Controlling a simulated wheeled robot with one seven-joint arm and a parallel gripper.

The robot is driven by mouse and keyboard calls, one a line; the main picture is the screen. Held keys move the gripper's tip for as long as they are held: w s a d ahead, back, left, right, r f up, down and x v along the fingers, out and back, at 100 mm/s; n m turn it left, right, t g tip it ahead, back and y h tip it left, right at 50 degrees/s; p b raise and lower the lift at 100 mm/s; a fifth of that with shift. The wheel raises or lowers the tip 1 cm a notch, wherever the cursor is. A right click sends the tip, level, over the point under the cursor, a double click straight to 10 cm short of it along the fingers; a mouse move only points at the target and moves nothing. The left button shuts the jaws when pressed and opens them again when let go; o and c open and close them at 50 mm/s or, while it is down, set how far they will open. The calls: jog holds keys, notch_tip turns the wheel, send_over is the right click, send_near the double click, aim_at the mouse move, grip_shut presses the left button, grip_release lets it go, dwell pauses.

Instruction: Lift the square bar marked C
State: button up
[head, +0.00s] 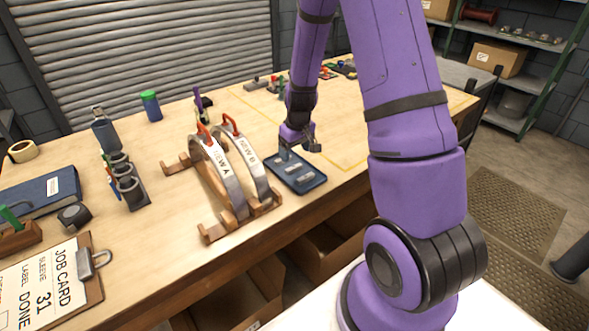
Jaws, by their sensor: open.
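A dark blue tray (313,183) lies on the workbench, to the right of the two arched casing halves. Small pale grey bars (298,172) lie in it. Their marks are too small to read, so I cannot tell which bar is marked C. My gripper (299,150) is over the tray's far side, pointing down, with its jaws open. It partly hides the far edge of the tray. I see nothing held between the jaws.
Arched metal pieces marked NEW A (220,172) and NEW B (249,160) stand upright in a wooden cradle (240,222) close left of the tray. A job card (45,290) lies at front left. The bench right of the tray is mostly clear.

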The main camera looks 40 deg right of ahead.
aim_at(294, 167)
jog(key=shift+w+a+f, duration=0.1)
jog(key=shift+a+f, duration=0.05)
jog(key=shift+f, duration=2.75)
jog(key=c, duration=0.7)
